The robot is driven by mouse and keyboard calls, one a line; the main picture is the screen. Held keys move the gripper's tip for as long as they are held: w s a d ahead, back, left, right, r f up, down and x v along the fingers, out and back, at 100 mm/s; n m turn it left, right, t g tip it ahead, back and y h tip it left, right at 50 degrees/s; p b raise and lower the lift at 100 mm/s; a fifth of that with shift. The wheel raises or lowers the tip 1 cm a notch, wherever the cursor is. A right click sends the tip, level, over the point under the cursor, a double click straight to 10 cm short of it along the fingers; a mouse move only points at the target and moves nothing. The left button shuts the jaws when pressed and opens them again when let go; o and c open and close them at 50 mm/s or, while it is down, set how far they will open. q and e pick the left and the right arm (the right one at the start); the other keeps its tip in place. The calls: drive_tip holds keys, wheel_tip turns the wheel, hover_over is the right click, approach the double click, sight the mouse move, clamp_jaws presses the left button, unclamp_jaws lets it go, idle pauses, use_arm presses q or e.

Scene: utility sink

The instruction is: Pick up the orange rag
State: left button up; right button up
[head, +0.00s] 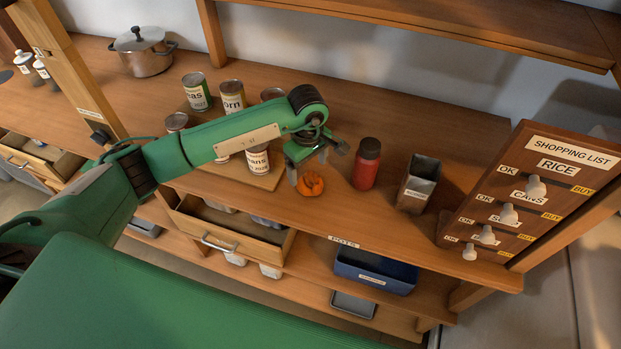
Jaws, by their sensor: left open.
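The orange rag (310,185) is a small crumpled bundle on the wooden counter, near its front edge. My left gripper (307,168) is above it, pointing down, with its jaws open. The fingers overlap the rag's upper part in the head view, so I cannot tell whether they touch it. My right gripper is not in view.
A red bottle (366,164) stands just right of the rag, with a metal container (416,183) beyond it. Several cans, such as the corn can (232,97), stand to the left. An open drawer (228,232) juts out below. A shopping list board (540,190) stands at right.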

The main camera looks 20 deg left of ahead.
sight(307, 180)
use_arm(q)
wheel_tip(307, 180, down, 4)
drive_tip(key=p, duration=0.3)
drive_tip(key=shift+a+f, duration=0.1)
drive_tip(key=shift+f, duration=0.45)
drive_tip(key=shift+c, duration=0.2)
drive_tip(key=c, duration=1)
